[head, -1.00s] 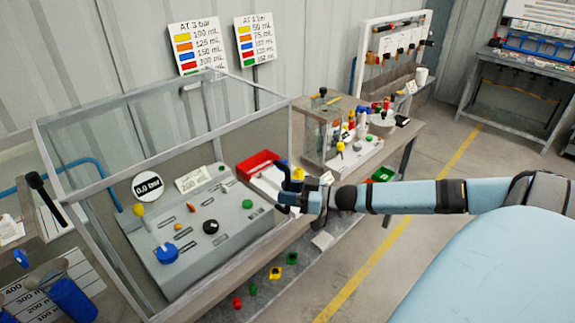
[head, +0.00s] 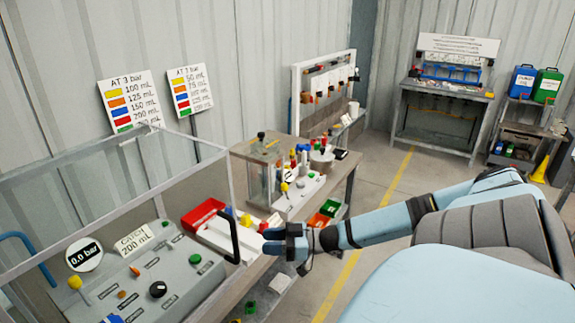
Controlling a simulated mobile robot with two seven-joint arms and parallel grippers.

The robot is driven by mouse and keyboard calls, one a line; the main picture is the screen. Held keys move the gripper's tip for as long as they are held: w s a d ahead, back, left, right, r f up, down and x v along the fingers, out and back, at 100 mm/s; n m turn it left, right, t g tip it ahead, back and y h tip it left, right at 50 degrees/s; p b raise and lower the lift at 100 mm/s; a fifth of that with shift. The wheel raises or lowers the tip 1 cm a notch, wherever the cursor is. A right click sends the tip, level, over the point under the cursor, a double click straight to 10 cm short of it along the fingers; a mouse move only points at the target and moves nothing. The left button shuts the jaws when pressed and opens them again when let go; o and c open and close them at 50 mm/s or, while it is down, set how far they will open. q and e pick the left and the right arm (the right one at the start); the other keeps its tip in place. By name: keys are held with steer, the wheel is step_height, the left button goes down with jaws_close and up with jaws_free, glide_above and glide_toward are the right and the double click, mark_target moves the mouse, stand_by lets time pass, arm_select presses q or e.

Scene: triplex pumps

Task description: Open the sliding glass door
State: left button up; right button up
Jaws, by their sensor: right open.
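A clear glass case with a pale metal frame (head: 230,190) stands at the left in the head view. Its front glass pane (head: 135,228) covers a grey control panel (head: 150,270). A black upright handle (head: 235,238) stands at the right end of this front side. My right gripper (head: 268,241) is open and empty just right of the handle, with its fingers pointing left towards it. A small gap seems to lie between them. My left gripper is not in view.
A glass box (head: 264,172) and small bottles stand farther back on the bench. Open floor (head: 390,195) with a yellow line lies to the right.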

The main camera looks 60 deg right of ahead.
steer(key=shift+p+v, duration=0.5)
steer(key=shift+v, duration=1.7)
steer(key=s+a+f+m+g+h, duration=0.1)
steer(key=s+a+f+g+h, duration=0.15)
steer(key=a+f, duration=0.4)
steer(key=s+a+f+m+g+h, duration=0.2)
steer(key=s+a+f+h, duration=0.15)
steer(key=a, duration=0.55)
steer(key=s+a+r+m+g+h, duration=0.1)
steer(key=s+a+r+g+h, duration=0.1)
steer(key=s+a+r+g, duration=0.3)
steer(key=s+a+r+m+g+h, duration=0.1)
steer(key=s+a+g+h, duration=0.15)
steer(key=a, duration=0.45)
steer(key=w+a+f+t+y, duration=0.2)
steer(key=a+f+t, duration=0.1)
steer(key=f, duration=0.4)
steer(key=w+a+f+n+t+y, duration=0.1)
steer(key=w+a+f+t, duration=0.2)
steer(key=f+t, duration=0.2)
steer(key=shift+w+a+f+y, duration=0.3)
steer(key=shift+f+y, duration=0.05)
steer(key=shift+f, duration=0.6)
